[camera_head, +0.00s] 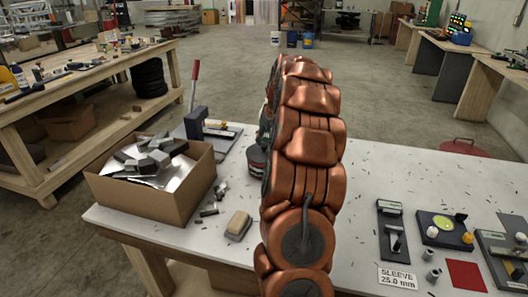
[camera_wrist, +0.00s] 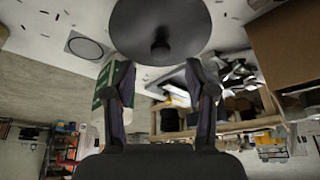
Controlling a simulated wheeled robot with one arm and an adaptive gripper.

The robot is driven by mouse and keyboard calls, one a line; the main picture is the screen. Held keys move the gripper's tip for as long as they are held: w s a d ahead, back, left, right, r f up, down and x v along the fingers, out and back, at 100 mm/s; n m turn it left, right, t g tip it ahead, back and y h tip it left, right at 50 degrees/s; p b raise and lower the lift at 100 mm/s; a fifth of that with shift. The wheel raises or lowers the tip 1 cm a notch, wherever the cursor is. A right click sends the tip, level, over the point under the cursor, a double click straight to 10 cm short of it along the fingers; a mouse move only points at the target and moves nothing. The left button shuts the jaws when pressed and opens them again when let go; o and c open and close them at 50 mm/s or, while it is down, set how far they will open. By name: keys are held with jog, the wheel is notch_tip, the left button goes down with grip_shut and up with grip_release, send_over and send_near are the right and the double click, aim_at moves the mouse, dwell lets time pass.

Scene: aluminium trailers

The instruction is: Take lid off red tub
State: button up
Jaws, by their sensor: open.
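A dark red tub (camera_head: 256,163) with a pale label stands on the white workbench in the head view, mostly hidden behind my copper-coloured arm. In the wrist view, a dark round lid with a central knob (camera_wrist: 160,28) is close to the camera, just beyond my gripper (camera_wrist: 157,66). My gripper is open, its two fingers spread, with nothing between them. The lid appears to be the tub's, but the tub's body cannot be made out below it.
A cardboard box (camera_head: 150,205) of metal scraps stands left of the tub. A red-handled press (camera_head: 197,118) is behind it, a sponge block (camera_head: 238,224) in front. A ring mark (camera_wrist: 85,47) lies on the bench. Tools fill the bench's right end; a red round object (camera_head: 466,149) is beyond it.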

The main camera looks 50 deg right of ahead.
aim_at(264, 146)
jog(key=shift+p+x, duration=0.9)
jog(key=shift+x, duration=1.4)
jog(key=c, duration=1)
jog(key=shift+w+r, duration=0.1)
jog(key=shift+c, duration=0.2)
